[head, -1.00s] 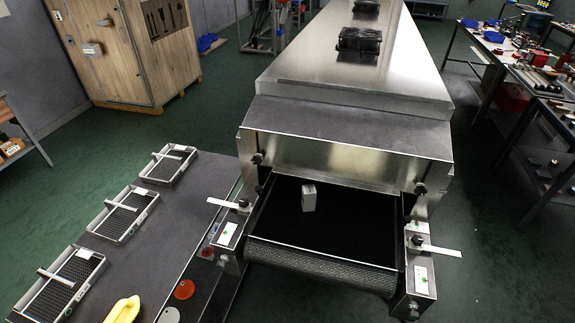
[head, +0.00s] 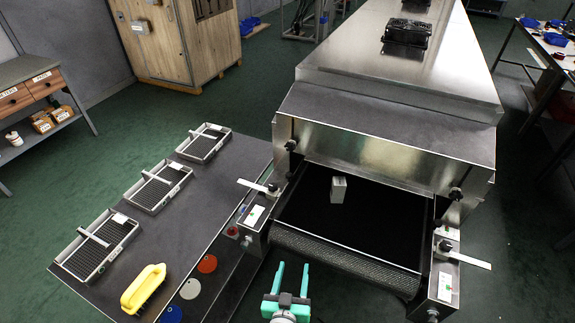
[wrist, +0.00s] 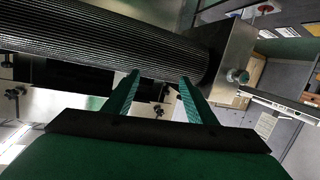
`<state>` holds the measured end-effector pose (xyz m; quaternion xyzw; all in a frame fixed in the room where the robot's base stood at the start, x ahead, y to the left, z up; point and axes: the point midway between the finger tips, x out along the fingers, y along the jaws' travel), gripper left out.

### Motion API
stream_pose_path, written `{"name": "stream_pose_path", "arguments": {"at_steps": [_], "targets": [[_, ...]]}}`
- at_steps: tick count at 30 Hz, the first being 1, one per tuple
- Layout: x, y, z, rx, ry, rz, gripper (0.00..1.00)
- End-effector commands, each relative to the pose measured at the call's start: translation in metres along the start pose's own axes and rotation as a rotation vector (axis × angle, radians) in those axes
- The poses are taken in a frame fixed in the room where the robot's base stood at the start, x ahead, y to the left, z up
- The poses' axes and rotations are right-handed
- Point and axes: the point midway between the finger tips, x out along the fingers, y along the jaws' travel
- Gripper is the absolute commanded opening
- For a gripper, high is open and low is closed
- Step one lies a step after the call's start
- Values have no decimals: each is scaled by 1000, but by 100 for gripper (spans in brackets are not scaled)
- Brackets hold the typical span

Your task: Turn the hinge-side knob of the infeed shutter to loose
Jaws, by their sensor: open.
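The infeed shutter (head: 375,158) is a shiny metal panel across the dryer mouth. A black knob sits at its left end (head: 290,145) and another at its right end (head: 456,194). Two more black knobs sit on the side brackets, left (head: 273,188) and right (head: 445,246), each by a pale flat lever. I cannot tell which side is the hinge side. My green gripper (head: 293,268) is open and empty, in front of the belt's front edge and apart from all knobs. In the wrist view its fingers (wrist: 160,78) point toward the ribbed belt roller (wrist: 100,40).
A small pale block (head: 338,189) stands on the black belt (head: 345,222). At left, a grey table (head: 205,200) holds several mesh trays and a yellow handle-shaped item (head: 143,288). Side housings (head: 443,280) flank the belt. Green floor is open at right.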

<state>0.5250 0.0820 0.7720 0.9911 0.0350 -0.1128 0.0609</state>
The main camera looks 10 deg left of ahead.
Motion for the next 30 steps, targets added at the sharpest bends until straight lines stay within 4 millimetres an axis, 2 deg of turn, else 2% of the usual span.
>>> {"name": "stream_pose_path", "arguments": {"at_steps": [1, 6, 11, 15, 21, 25, 30], "targets": [[21, -7, -15, 0, 16, 10, 51], [74, -22, -56, 10, 49, 60, 51], [116, -39, -107, 34, 91, 114, 51], [146, -54, -158, 67, 134, 167, 51], [170, -71, -222, 116, 189, 230, 51], [176, -77, -244, 137, 209, 253, 51], [183, -76, -252, 146, 215, 263, 51]]}}
